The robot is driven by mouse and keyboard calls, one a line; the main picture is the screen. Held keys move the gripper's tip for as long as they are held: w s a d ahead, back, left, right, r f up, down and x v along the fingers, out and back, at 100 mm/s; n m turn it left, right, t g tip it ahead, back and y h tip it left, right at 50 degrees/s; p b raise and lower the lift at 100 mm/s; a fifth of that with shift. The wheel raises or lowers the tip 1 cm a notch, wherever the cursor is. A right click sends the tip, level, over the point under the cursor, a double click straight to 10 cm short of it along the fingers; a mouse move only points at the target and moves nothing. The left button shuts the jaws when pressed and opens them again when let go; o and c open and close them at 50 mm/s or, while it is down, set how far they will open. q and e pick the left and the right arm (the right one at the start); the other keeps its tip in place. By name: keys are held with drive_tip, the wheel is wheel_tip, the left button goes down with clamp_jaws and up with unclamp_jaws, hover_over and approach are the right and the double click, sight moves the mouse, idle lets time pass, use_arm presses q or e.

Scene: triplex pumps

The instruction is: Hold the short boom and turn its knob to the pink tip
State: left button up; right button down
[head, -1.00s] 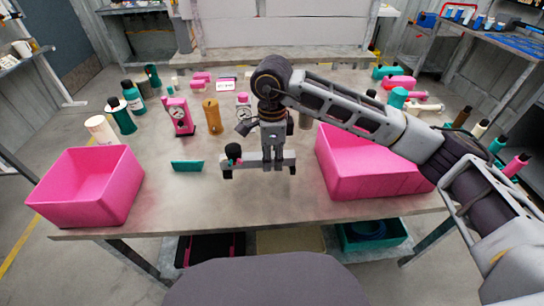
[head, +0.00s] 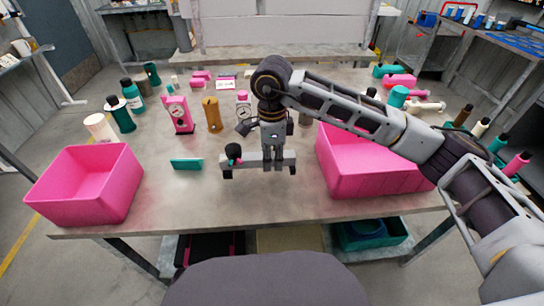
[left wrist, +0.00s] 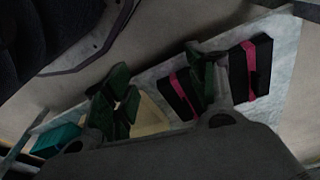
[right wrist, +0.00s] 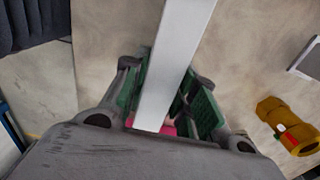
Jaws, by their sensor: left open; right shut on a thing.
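The short boom (head: 255,161) is a pale grey bar held level a little above the table front. My right gripper (head: 272,164) points down and is shut on it toward its right end. A knob (head: 233,153), dark with small pink and teal parts, sits near the boom's left end; which tip it faces is too small to tell. In the right wrist view the boom (right wrist: 178,55) runs between the fingers of my right gripper (right wrist: 174,95). My left gripper (left wrist: 160,90) shows only in the left wrist view, open and empty, its fingers apart.
Pink bins stand at left (head: 85,190) and right (head: 365,180) of the table. A teal block (head: 187,164) lies left of the boom. A pink gauge unit (head: 179,115) and an ochre cylinder (head: 213,115) stand behind. Dark boxes with pink bands (left wrist: 250,70) show below my left gripper.

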use_arm(q)
drive_tip(key=shift+s+r, duration=0.1)
drive_tip(key=shift+r, duration=0.15)
use_arm(e)
drive_tip(key=shift+f, duration=0.1)
use_arm(q)
drive_tip(key=shift+d+r, duration=0.1)
drive_tip(key=shift+r, duration=0.2)
use_arm(e)
drive_tip(key=shift+f, duration=0.1)
use_arm(q)
drive_tip(key=shift+r+b, duration=0.3)
use_arm(e)
drive_tip(key=shift+f, duration=0.1)
use_arm(q)
drive_tip(key=shift+s+d+r, duration=0.1)
drive_tip(key=shift+s+r, duration=0.15)
drive_tip(key=shift+s, duration=0.05)
use_arm(e)
drive_tip(key=shift+f, duration=0.2)
use_arm(q)
drive_tip(key=shift+w+r+b, duration=0.15)
drive_tip(key=shift+w+b, duration=0.05)
drive_tip(key=shift+b, duration=0.1)
use_arm(e)
drive_tip(key=shift+f, duration=0.2)
